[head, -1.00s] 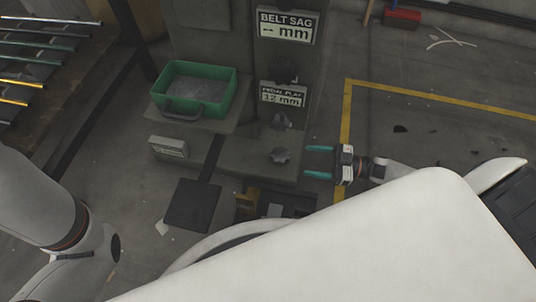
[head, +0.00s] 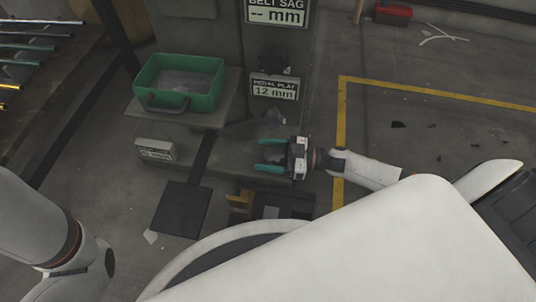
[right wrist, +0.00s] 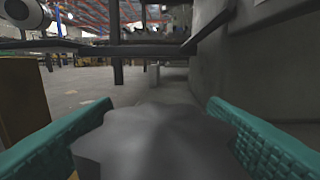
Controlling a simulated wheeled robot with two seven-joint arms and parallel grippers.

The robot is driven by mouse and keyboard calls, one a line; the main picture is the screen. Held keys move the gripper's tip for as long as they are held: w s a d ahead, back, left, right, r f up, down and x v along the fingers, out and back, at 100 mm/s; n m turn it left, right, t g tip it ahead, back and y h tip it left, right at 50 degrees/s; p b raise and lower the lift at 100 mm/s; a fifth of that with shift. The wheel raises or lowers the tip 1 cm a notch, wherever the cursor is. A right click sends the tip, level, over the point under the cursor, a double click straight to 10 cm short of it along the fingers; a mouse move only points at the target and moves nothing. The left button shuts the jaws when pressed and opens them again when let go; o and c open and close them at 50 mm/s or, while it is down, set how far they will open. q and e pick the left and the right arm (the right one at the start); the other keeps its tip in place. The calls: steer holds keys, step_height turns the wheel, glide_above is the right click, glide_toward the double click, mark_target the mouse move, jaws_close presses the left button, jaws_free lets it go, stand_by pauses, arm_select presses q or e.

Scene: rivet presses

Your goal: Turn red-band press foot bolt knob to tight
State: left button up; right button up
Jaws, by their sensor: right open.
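The press (head: 222,125) stands at the upper middle of the head view; no red band shows on the part in view. A grey lobed knob (head: 274,117) sits low on its front. A second knob was below it in the earlier head view; my gripper now covers that spot. My right gripper (head: 266,154) is open there, its teal fingers pointing left. In the right wrist view a dark grey lobed knob (right wrist: 160,142) is between the two spread fingers, with gaps on both sides. My left arm shows at the left, but its gripper is out of view.
A green tray (head: 181,76) stands on the press's ledge. Signs read BELT SAG -- mm (head: 276,12) and PEDAL PLAY 12 mm (head: 274,87). A black pedal (head: 180,209) lies in front. A rack of rods is at left. Floor right of the yellow line (head: 341,130) is mostly clear.

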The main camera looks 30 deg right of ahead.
steer(key=shift+c, duration=0.4)
steer(key=c, duration=0.9)
steer(key=m+t+h+p, duration=0.1)
steer(key=p, duration=0.1)
steer(key=m+t+h+p, duration=0.2)
steer(key=t+p, duration=0.1)
steer(key=shift+w+d+r+p, duration=0.1)
steer(key=shift+r+p, duration=0.15)
steer(key=shift+p, duration=0.1)
steer(key=m+h+p, duration=0.1)
steer(key=m+t+h+p, duration=0.1)
steer(key=shift+w+d+f+t+h, duration=0.1)
steer(key=shift+w+d+t+h, duration=0.05)
steer(key=shift+t+h, duration=0.2)
steer(key=shift+d+f+m+t+h+p, duration=0.1)
steer(key=shift+m+t+h+p, duration=0.35)
steer(key=shift+m+h, duration=0.35)
steer(key=o, duration=1)
